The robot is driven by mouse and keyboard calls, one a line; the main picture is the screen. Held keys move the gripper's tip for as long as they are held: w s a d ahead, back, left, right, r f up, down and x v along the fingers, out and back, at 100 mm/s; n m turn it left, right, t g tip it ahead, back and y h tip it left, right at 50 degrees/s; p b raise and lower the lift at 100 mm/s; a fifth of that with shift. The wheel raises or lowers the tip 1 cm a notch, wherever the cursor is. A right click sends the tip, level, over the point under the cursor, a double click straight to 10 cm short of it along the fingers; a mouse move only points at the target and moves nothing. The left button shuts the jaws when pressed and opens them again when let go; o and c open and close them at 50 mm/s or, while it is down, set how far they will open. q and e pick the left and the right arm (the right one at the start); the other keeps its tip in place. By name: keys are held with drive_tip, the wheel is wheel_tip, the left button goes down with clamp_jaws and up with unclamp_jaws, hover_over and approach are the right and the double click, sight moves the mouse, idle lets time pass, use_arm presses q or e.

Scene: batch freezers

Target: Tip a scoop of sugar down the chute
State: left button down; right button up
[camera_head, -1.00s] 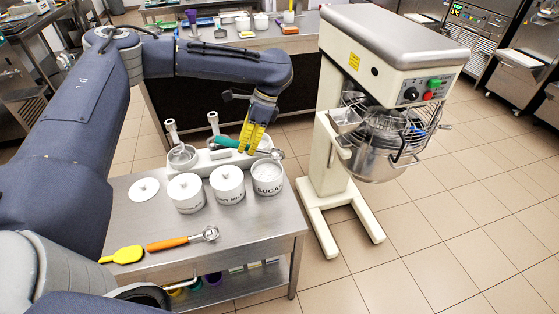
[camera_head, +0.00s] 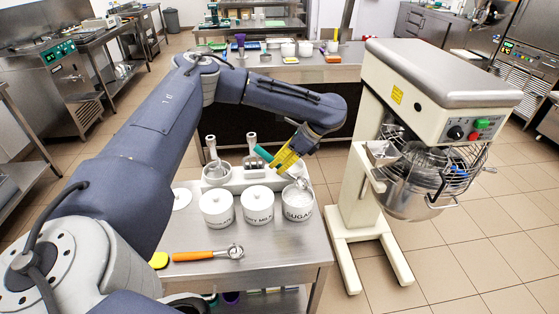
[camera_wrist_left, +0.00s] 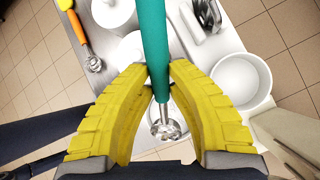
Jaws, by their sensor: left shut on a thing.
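My left gripper (camera_head: 285,163), with yellow fingers, is shut on the teal handle of a metal scoop (camera_head: 262,153). The handle is tilted, with the scoop's head down at the mouth of the white open pot marked SUGAR (camera_head: 298,211). I cannot tell whether the head touches the sugar or holds any. In the left wrist view the teal handle (camera_wrist_left: 153,45) passes between the fingers (camera_wrist_left: 168,85), and the round metal head shows beyond them. The metal chute (camera_head: 381,153) is on the near left side of the mixer (camera_head: 440,100). My right gripper is out of view.
Two lidded white pots (camera_head: 216,208) stand left of the sugar pot on the steel table (camera_head: 260,262). An orange-handled scoop (camera_head: 200,256) lies in front. A white stand with upright metal tools (camera_head: 253,150) is behind. Open floor lies between table and mixer.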

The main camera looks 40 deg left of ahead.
use_arm(q)
drive_tip(key=shift+a+f, duration=0.1)
drive_tip(key=shift+f, duration=3.05)
drive_tip(key=shift+h, duration=0.5)
drive_tip(key=shift+s+v, duration=0.2)
drive_tip(key=shift+v, duration=0.9)
drive_tip(key=shift+s+v, duration=0.2)
drive_tip(key=shift+v, duration=0.9)
drive_tip(key=shift+s+a+r+t+h, duration=0.2)
drive_tip(key=shift+a+h, duration=0.1)
drive_tip(key=shift+h, duration=0.2)
drive_tip(key=shift+s+a+r+t+h, duration=0.2)
drive_tip(key=shift+a+h, duration=0.1)
drive_tip(key=shift+h, duration=0.2)
drive_tip(key=shift+a+r+t+h, duration=0.25)
drive_tip(key=shift+a+t+h, duration=0.1)
drive_tip(key=shift+h, duration=0.55)
